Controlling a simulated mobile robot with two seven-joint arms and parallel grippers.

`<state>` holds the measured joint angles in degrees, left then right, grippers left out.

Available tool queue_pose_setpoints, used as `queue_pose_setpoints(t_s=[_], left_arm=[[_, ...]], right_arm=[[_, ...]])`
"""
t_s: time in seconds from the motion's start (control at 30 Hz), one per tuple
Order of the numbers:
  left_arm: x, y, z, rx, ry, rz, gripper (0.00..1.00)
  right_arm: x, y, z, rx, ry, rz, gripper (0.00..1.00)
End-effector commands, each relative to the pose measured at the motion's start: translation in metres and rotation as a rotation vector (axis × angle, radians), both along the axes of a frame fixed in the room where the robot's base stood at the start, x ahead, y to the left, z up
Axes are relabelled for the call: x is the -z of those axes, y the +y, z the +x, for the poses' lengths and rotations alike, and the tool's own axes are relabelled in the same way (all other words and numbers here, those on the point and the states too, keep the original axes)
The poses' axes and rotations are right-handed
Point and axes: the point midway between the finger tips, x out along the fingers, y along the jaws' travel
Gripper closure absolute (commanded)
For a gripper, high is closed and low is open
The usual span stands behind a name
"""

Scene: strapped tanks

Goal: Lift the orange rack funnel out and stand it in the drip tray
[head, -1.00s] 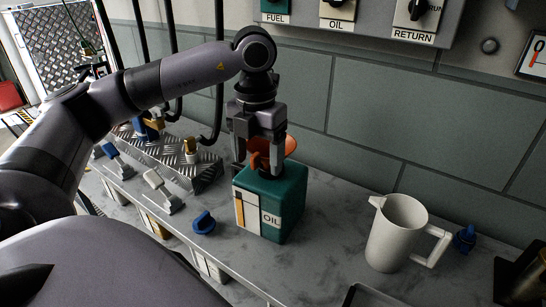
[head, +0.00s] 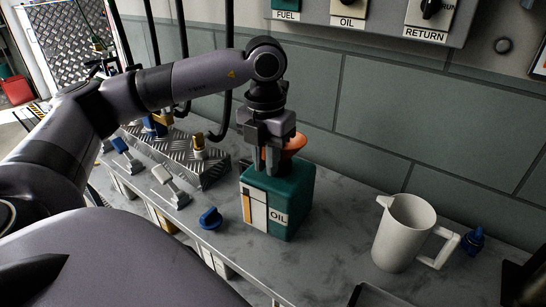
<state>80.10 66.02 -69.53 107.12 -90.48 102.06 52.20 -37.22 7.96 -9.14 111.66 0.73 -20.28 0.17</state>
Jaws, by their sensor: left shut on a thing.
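The orange funnel (head: 294,144) stands in the top of the green tank (head: 293,190) marked OIL. Its flared rim shows to the right of my fingers; its lower end is hidden. My left gripper (head: 268,165) points down over the tank top and is shut on the funnel, with its fingers close together at the funnel's left side. A dark tray (head: 372,296), perhaps the drip tray, shows only its corner at the bottom edge. My right gripper is not in view.
A white jug (head: 402,235) stands on the grey bench right of the tank, with a blue cap (head: 473,240) beyond it. A blue knob-like piece (head: 210,218) lies left of the tank. A treadplate block (head: 200,160) stands behind. Bench between tank and jug is clear.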

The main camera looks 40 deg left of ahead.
Motion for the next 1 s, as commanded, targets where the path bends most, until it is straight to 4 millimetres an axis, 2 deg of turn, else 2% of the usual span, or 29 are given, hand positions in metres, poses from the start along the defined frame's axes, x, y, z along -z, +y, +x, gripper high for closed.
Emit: queue_pose_setpoints(t_s=[0.17, 0.27, 0.37, 0.57, 0.6, 0.8, 1.0], left_arm=[[-0.01, 0.0, 0.001, -0.002, -0.003, 0.0, 1.0], [-0.022, 0.0, 0.001, -0.001, -0.005, -0.001, 1.0], [-0.041, 0.0, 0.001, -0.001, -0.006, -0.001, 1.0], [-0.095, -0.001, 0.001, 0.001, -0.008, -0.002, 1.0], [-0.106, 0.0, 0.001, 0.0, -0.006, 0.0, 1.0], [-0.145, 0.0, 0.0, -0.001, -0.006, 0.0, 1.0], [-0.175, 0.0, 0.0, 0.0, -0.004, 0.001, 1.0]], right_arm=[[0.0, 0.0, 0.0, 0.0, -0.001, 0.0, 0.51], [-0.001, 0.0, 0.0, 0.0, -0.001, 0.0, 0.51], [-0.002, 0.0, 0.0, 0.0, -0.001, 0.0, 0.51], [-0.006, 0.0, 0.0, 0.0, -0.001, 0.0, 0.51], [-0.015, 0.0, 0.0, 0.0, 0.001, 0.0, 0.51], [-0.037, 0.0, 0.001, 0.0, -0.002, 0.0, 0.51], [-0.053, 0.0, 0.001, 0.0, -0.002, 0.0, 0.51]])
